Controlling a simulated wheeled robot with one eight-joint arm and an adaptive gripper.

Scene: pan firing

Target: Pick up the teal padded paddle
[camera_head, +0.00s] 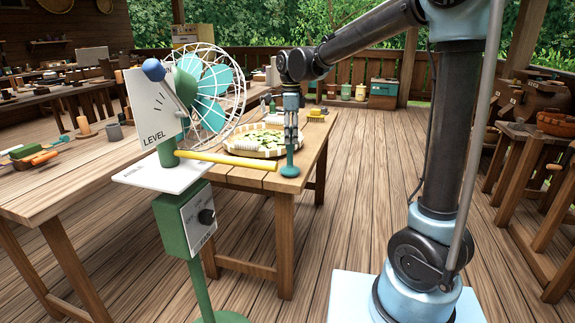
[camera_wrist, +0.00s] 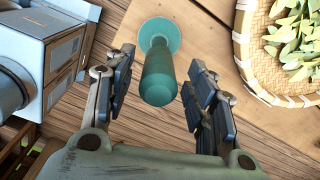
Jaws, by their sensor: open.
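The teal padded paddle (camera_head: 290,168) is at the near right corner of the small wooden table in the head view, with its round disc low and its handle rising toward my gripper. In the wrist view the paddle (camera_wrist: 158,77) shows its thick handle pointing toward me and its disc beyond. My gripper (camera_head: 291,135) is above the paddle, pointing down. In the wrist view the open fingers of my gripper (camera_wrist: 160,92) stand on both sides of the handle, with a gap visible on each side. Whether the handle end is fully between the fingertips is hard to tell.
A woven tray of green leaves (camera_head: 250,149) lies beside the paddle; it also shows in the wrist view (camera_wrist: 247,50). A yellow bar (camera_head: 225,160) extends from a green stand with a LEVEL sign (camera_head: 150,110). A teal-bladed fan (camera_head: 210,90) stands behind.

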